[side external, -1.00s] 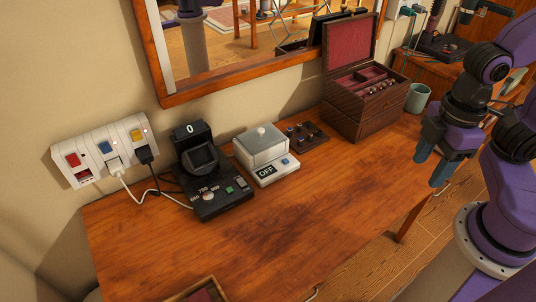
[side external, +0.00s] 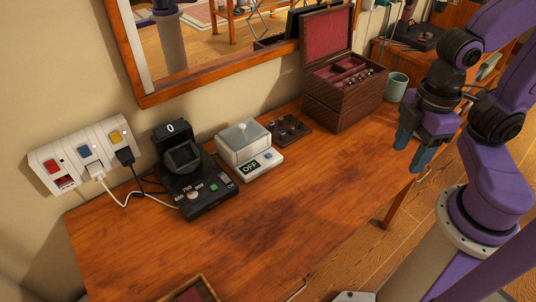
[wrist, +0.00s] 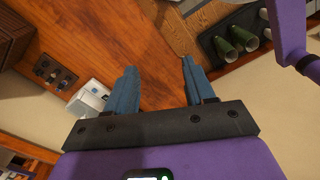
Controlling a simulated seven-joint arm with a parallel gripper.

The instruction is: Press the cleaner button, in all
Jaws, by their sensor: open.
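The cleaner (side external: 243,146) is a white box with a grey lidded tank, an "OFF" display and a small blue button (side external: 268,156) on its front panel. It stands on the wooden table near the wall. In the wrist view the cleaner (wrist: 90,98) shows at the left, partly hidden behind a finger. My gripper (side external: 412,157) is open and empty, above the table's right end, well to the right of the cleaner. Its two blue fingers also show apart in the wrist view (wrist: 158,88).
A black device (side external: 190,185) with a "0" display stands left of the cleaner, below a wall power strip (side external: 85,155). A small dark board (side external: 288,130), a wooden jewellery box (side external: 342,100) and a green cup (side external: 396,87) stand to the right. The table's front middle (side external: 270,215) is clear.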

